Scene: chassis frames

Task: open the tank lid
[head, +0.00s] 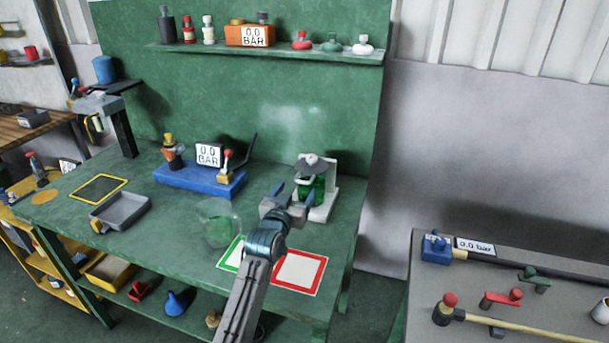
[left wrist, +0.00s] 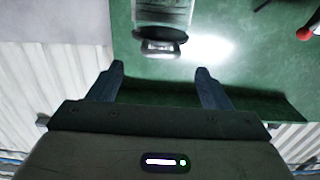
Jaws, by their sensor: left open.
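The tank (head: 312,187), with green contents, stands on a white stand (head: 328,200) at the right end of the green bench. A grey lid (head: 313,164) with a raised middle sits on top of it. My left gripper (head: 293,194) is open and empty, in front of the tank in the head view and apart from the lid. In the left wrist view, my left gripper (left wrist: 159,68) has its fingers spread, with a dark rounded part (left wrist: 160,43), seemingly the lid, beyond the tips. Clear tank walls (left wrist: 164,12) show behind it. My right gripper is not in view.
A blue base (head: 200,181) with a gauge and valves stands left of the tank. A clear jar (head: 219,224) stands close left of my arm. A red-framed mat (head: 299,271) lies in front. A shelf (head: 270,55) of small items hangs above.

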